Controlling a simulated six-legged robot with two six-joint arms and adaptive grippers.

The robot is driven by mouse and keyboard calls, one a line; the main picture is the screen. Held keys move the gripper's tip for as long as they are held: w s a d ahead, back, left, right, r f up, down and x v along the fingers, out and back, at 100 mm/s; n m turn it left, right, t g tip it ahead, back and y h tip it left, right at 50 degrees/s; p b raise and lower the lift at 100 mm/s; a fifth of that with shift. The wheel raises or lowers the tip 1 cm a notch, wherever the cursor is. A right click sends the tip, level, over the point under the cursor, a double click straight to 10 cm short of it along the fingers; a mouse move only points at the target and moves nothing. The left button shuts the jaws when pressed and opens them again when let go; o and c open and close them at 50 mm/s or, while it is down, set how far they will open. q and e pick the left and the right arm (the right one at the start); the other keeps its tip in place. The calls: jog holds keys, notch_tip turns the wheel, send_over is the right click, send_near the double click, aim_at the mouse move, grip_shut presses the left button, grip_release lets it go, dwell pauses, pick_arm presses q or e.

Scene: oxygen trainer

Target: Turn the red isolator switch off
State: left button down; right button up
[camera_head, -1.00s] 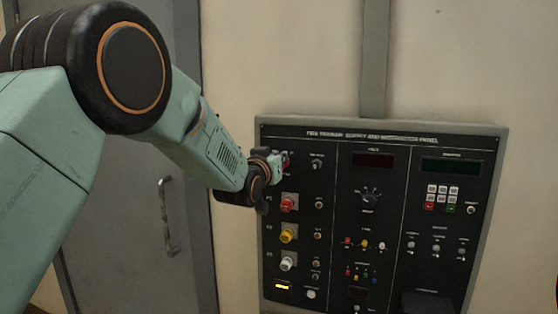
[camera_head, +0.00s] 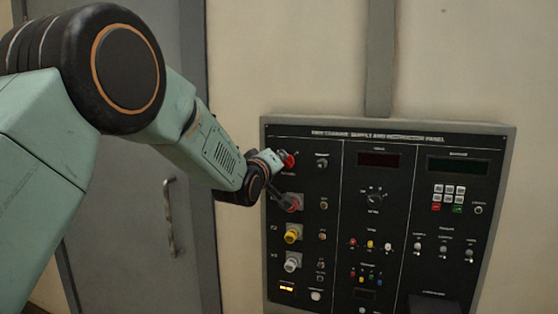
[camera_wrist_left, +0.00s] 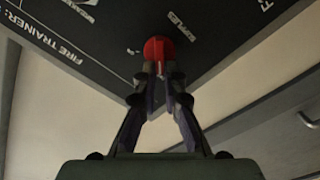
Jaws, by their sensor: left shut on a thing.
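The red isolator switch (camera_head: 289,160) is a red knob at the top left of the black panel (camera_head: 330,255). It also shows in the left wrist view (camera_wrist_left: 158,47), near the panel's corner. My left gripper (camera_wrist_left: 160,70) has its dark fingers closed together on this red knob. In the head view my left wrist reaches the knob from the left, and the fingertips are partly hidden by the wrist. The knob's exact angle is hard to read. My right gripper is in neither view.
Below the switch are a red connector (camera_head: 296,203), partly covered by a dark part, a yellow one (camera_head: 292,234) and a white one (camera_head: 292,262). A small knob (camera_head: 321,162) sits just right of the switch. A grey door with a handle (camera_head: 170,217) is at the left.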

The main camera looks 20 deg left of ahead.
pick_arm(q)
jog(key=shift+f, duration=0.2)
dwell(0.4)
jog(key=c, duration=1.4)
grip_release()
jog(key=shift+r, duration=0.15)
jog(key=shift+c, duration=0.2)
jog(key=s, duration=1.2)
jog(key=shift+a, duration=0.2)
